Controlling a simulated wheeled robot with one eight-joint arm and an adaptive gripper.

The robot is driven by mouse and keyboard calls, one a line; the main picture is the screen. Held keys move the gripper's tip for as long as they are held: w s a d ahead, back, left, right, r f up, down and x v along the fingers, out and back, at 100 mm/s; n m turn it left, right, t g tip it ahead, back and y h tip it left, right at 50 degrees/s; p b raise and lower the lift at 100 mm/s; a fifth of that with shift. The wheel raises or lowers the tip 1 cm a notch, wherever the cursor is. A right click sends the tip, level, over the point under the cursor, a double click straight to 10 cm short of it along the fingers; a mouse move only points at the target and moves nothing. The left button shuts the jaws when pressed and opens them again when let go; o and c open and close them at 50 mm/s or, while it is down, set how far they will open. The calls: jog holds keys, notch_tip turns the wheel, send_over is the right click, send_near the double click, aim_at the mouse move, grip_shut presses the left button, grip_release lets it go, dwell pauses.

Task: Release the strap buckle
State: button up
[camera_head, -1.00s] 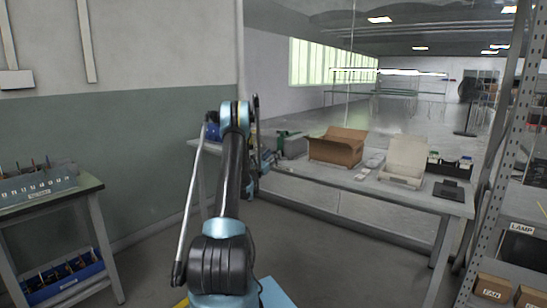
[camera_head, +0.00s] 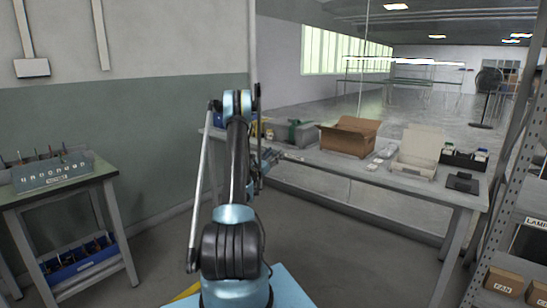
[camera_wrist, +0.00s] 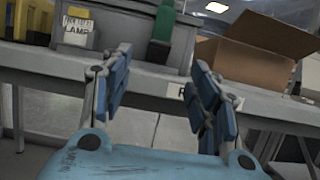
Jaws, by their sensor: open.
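A green strap (camera_wrist: 163,28) runs down the front of a grey case (camera_wrist: 130,38) in the wrist view, with a wider dark green piece (camera_wrist: 158,52) at its lower end. I cannot make out the buckle's details. In the head view the case (camera_head: 282,134) and the green strap (camera_head: 293,130) stand at the left part of the long table. My gripper (camera_wrist: 160,88) is open and empty, its blue fingers spread apart. It is in front of the table's edge, apart from the case. In the head view my arm partly hides the gripper.
An open cardboard box (camera_head: 347,138) stands right of the case, then a pale open tray (camera_head: 418,152) and a dark bin (camera_head: 463,160). A metal shelf (camera_head: 510,140) is at the right, a side bench (camera_head: 60,190) at the left.

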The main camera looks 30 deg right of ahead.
jog(key=shift+r, duration=0.1)
jog(key=g+y, duration=0.2)
jog(key=y, duration=0.2)
send_near(288, 141)
jog(key=x, duration=0.7)
jog(key=w+x, duration=0.1)
jog(key=x, duration=0.3)
jog(key=shift+w+f, duration=0.2)
jog(key=shift+f, duration=0.05)
dwell(0.3)
jog(key=c, duration=1.1)
